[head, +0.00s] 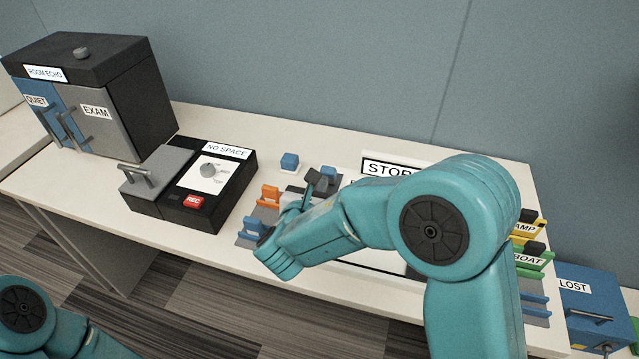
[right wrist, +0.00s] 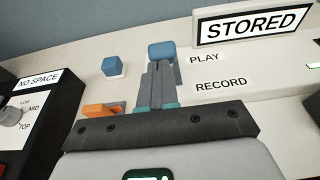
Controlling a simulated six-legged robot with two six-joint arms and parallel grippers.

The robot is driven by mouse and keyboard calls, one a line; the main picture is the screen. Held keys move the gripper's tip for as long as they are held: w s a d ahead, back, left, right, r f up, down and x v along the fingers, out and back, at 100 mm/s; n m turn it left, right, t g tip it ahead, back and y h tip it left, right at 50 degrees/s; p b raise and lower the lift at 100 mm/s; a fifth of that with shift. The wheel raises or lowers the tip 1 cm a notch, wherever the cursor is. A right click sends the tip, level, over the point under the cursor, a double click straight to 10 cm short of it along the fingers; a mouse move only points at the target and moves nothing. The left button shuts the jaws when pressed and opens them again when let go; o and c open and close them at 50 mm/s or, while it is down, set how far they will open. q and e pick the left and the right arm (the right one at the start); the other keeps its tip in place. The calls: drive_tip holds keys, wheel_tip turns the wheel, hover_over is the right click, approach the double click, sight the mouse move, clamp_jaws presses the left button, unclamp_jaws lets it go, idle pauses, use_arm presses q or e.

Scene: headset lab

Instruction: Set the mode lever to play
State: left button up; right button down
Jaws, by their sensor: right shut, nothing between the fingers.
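The mode lever's blue knob (right wrist: 161,49) shows in the right wrist view, to the left of the printed PLAY label (right wrist: 204,58). The RECORD label (right wrist: 221,84) is lower in the picture, nearer my wrist. In the head view the knob (head: 328,172) is partly hidden behind my right gripper (head: 314,179). That gripper is shut and empty. Its fingertips are right at the near side of the knob; I cannot tell whether they touch. The lever's base is mostly hidden by the fingers. Only part of my left arm shows, without its gripper.
A blue cube (head: 290,162) stands left of the lever. The black NO SPACE recorder (head: 240,174) with a dial and red REC button is further left. Orange (head: 270,196) and blue (head: 253,228) holders stand near my right wrist. A STORED sign (right wrist: 253,24) stands behind.

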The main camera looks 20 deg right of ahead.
sight(327, 167)
drive_tip(key=w+r+g+y+p, duration=0.1)
drive_tip(key=p, duration=0.3)
drive_tip(key=w+d+r+g+y+p, duration=0.1)
drive_tip(key=r+g+p, duration=0.1)
drive_tip(key=p, duration=0.3)
drive_tip(key=w+d+r+g+y+p, duration=0.1)
drive_tip(key=g+p, duration=0.1)
drive_tip(key=p, duration=0.2)
drive_tip(key=shift+w+d+r+p, duration=0.2)
drive_tip(key=shift+d+p, duration=0.05)
drive_tip(key=shift+p, duration=0.1)
drive_tip(key=shift+w+d+f+y+p, duration=0.15)
drive_tip(key=shift+w+y+p, duration=0.1)
drive_tip(key=shift+y+p, duration=0.05)
drive_tip(key=shift+w+d, duration=0.2)
drive_tip(key=shift+w, duration=0.1)
drive_tip(key=shift+w+d, duration=0.55)
drive_tip(key=shift+w, duration=0.25)
drive_tip(key=shift+w+d, duration=0.5)
drive_tip(key=shift+w, duration=0.3)
drive_tip(key=shift+a, duration=0.1)
